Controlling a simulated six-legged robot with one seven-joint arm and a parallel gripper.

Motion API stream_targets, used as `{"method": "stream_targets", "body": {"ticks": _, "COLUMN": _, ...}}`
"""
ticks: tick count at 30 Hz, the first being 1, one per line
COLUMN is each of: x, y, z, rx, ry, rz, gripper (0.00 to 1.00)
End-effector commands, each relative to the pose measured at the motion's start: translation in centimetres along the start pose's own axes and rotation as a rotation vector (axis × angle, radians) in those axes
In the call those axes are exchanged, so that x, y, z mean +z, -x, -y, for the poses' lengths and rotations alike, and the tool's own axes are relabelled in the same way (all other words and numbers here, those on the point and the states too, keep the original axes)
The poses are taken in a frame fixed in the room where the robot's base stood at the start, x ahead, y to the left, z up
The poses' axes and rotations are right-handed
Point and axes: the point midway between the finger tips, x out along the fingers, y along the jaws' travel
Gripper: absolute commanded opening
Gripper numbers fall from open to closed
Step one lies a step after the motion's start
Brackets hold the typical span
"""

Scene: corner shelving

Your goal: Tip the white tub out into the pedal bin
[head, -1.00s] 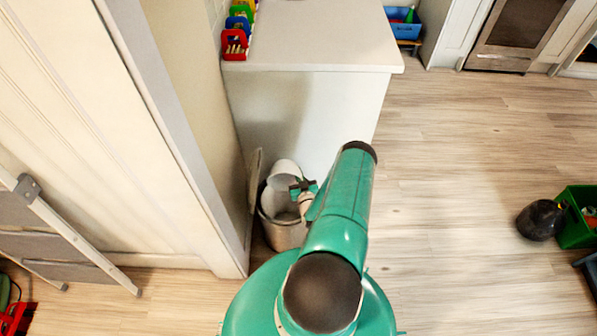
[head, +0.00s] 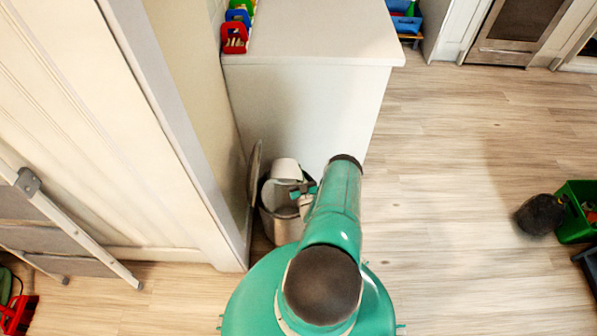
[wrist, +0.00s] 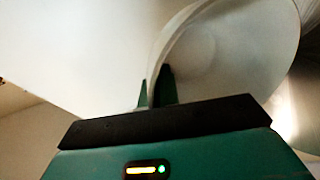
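The pedal bin (head: 281,228) is a metal cylinder on the floor between the wall and the white counter. Its lid (head: 254,176) stands open on the left side. The white tub (head: 286,168) is over the far part of the bin's mouth and looks tipped. In the wrist view the tub (wrist: 240,45) shows its round open end and pale inside; no contents can be made out. My gripper (wrist: 156,88) has its green fingers on either side of the tub's wall at the rim. In the head view my gripper (head: 303,189) is small and partly hidden by my arm.
The white counter (head: 310,35) stands just behind the bin, with coloured boxes (head: 235,38) on its left edge. A wall edge is close on the left. A dark round object (head: 540,214) and a green crate (head: 578,205) are at the right; the floor between is clear.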

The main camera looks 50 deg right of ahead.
Motion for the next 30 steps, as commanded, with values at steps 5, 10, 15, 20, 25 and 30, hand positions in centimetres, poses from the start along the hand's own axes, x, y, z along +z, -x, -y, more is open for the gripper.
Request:
{"method": "stream_targets", "body": {"ticks": 5, "x": 0.0, "y": 0.0, "z": 0.0, "rx": 0.000, "ry": 0.000, "rz": -0.001, "gripper": 0.00}}
{"method": "stream_targets", "body": {"ticks": 10, "x": 0.0, "y": 0.0, "z": 0.0, "rx": 0.000, "ry": 0.000, "rz": -0.001, "gripper": 0.00}}
{"method": "stream_targets", "body": {"ticks": 15, "x": 0.0, "y": -0.1, "z": 0.0, "rx": 0.000, "ry": 0.000, "rz": -0.001, "gripper": 0.00}}
{"method": "stream_targets", "body": {"ticks": 20, "x": -0.9, "y": -0.5, "z": -0.1, "rx": 0.000, "ry": 0.000, "rz": -0.002, "gripper": 0.00}}
{"method": "stream_targets", "body": {"ticks": 25, "x": -0.8, "y": -0.3, "z": 0.0, "rx": 0.000, "ry": 0.000, "rz": 0.000, "gripper": 0.00}}
{"method": "stream_targets", "body": {"ticks": 30, "x": 0.0, "y": -0.1, "z": 0.0, "rx": 0.001, "ry": 0.000, "rz": -0.001, "gripper": 0.00}}
